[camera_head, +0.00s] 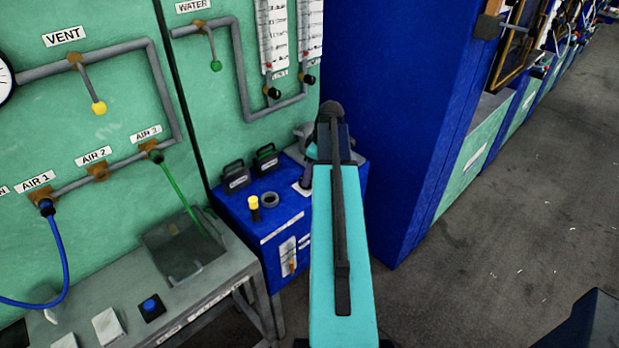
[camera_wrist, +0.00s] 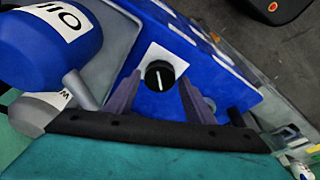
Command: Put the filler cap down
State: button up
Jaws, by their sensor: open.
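In the wrist view, a round black cap (camera_wrist: 160,75) with a white line across its top sits on a white square (camera_wrist: 178,60) on top of a blue cabinet (camera_wrist: 215,75). It looks like the filler cap. My gripper (camera_wrist: 158,82) is open, with one finger on each side of the cap. Gaps show between the fingers and the cap. In the head view, my arm hides the cap and the gripper; only part of the white square (camera_head: 302,188) shows beside the arm on the blue cabinet (camera_head: 278,226).
A ring-shaped opening (camera_head: 270,199) and a yellow-topped stick (camera_head: 254,206) are on the cabinet top. Two dark handled containers (camera_head: 236,177) stand behind them. In the wrist view, a blue OIL container (camera_wrist: 45,45) is close at left. A tall blue panel (camera_head: 395,110) rises to the right.

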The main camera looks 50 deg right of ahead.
jog(key=b+v, duration=0.2)
jog(key=v, duration=0.7)
jog(key=shift+r, duration=0.4)
jog(key=shift+s, duration=0.25)
dwell(0.6)
